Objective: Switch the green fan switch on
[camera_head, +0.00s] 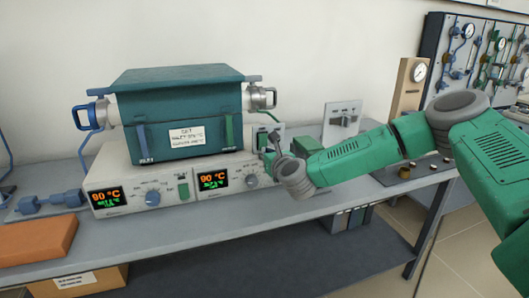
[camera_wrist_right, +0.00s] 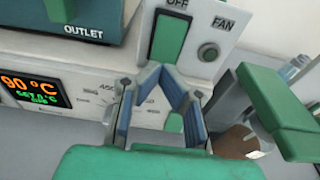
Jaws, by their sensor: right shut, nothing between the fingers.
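In the head view my right gripper (camera_head: 272,143) is at the right end of the furnace unit, covering much of the fan panel. My left gripper is not in view.
The teal furnace box (camera_head: 180,90) stands on a white control unit (camera_head: 125,165) with two lit displays and knobs. Another switch panel (camera_head: 341,122) stands to the right. A brown block (camera_head: 38,240) lies at the bench's left end. The bench front (camera_head: 200,228) is clear.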

